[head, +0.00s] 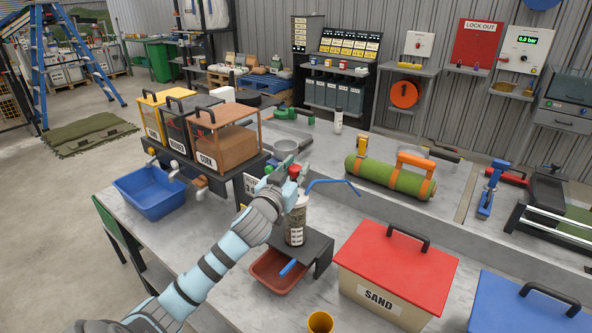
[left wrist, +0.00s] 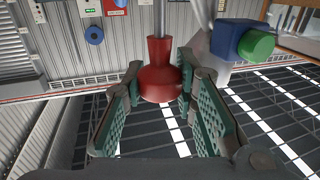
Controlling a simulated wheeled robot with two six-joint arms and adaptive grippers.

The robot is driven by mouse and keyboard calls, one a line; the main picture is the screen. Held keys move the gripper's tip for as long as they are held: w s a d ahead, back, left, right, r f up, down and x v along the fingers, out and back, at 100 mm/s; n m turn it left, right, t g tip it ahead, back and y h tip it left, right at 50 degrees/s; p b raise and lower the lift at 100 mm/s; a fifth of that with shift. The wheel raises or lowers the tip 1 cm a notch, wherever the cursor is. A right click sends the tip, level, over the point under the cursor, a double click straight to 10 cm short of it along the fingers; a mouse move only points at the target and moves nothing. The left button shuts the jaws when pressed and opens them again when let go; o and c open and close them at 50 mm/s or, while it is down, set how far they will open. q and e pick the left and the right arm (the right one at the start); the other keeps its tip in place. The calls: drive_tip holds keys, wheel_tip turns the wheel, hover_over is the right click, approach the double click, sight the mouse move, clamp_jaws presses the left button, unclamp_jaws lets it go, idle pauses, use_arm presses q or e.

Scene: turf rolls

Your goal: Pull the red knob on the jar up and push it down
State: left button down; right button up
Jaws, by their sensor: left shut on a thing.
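The jar (head: 295,226), a clear-and-grey cylinder with white labels, stands upright on a dark stand in the middle of the bench. Its red knob (head: 295,170) shows just above it, partly hidden by my left gripper (head: 276,180). In the left wrist view the flared red knob (left wrist: 160,72) sits between the green ribbed pads of my left gripper (left wrist: 160,95), which is shut on it. A grey metal rod (left wrist: 172,18) runs from the knob. My right gripper is not in view.
A thin blue bent tube (head: 335,183) reaches out right of the jar. A red tray (head: 276,272) lies under the stand. A red-lidded SAND box (head: 395,262), a yellow cup (head: 320,322) and labelled bins (head: 225,146) stand around. Bare bench lies left of the tray.

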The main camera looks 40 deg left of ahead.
sight(296, 167)
use_arm(q)
wheel_tip(296, 167, up, 3)
drive_tip(key=shift+r+p, duration=0.1)
drive_tip(key=shift+p, duration=0.65)
drive_tip(key=c, duration=1.3)
unclamp_jaws()
drive_tip(key=shift+f, duration=0.2)
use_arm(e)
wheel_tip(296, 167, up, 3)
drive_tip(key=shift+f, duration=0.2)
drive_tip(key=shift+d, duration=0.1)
use_arm(q)
drive_tip(key=shift+s+d+f, duration=0.1)
drive_tip(key=shift+s, duration=0.2)
drive_tip(key=v, duration=1.1)
drive_tip(key=shift+s+d+b, duration=0.1)
drive_tip(key=shift+s+b, duration=0.1)
drive_tip(key=shift+b, duration=0.1)
